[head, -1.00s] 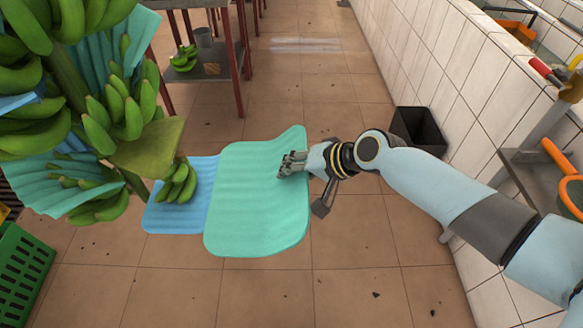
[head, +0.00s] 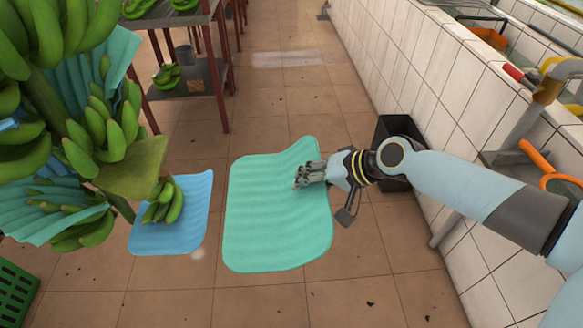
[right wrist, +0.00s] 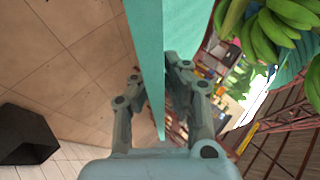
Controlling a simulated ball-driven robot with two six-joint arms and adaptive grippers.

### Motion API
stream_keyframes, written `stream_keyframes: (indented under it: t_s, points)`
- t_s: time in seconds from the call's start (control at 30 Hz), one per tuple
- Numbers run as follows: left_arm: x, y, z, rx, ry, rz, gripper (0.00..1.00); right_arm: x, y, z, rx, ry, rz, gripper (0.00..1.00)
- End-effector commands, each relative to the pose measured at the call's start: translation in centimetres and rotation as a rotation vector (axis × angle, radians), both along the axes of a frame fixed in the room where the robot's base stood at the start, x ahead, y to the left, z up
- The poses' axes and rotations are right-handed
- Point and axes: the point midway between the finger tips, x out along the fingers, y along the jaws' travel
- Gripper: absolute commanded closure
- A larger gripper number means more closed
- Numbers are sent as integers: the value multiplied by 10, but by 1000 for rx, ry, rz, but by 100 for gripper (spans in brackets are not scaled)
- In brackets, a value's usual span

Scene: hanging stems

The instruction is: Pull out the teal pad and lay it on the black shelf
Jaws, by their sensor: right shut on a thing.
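The teal pad (head: 275,222) hangs clear in the middle of the head view, a wide wavy sheet seen apart from the bunch. My right gripper (head: 304,177) is shut on its right edge. In the right wrist view the teal pad (right wrist: 145,40) stands edge-on between the two fingers of my right gripper (right wrist: 158,85). More teal sheets (head: 35,215) remain among the green bananas at the left. I cannot tell for sure which surface is the black shelf. My left gripper is not in view.
A blue pad (head: 172,238) with a few bananas sits left of the teal pad. A black bin (head: 392,128) stands by the white tiled wall (head: 440,95). A red-legged table (head: 200,75) is at the back. The tiled floor between is mostly clear.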

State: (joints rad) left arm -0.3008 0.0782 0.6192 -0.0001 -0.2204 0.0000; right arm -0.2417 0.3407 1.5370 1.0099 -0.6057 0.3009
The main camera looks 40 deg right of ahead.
Motion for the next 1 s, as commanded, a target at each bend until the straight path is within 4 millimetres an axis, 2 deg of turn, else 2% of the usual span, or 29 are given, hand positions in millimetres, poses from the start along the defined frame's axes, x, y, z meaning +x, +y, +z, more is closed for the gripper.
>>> stream_keyframes:
  t_s: [0.8,1.0]
  points:
    - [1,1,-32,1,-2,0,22,-52,-81,-3,-4,2,2,100]
    - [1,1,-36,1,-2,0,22,-58,-90,-1,0,0,0,100]
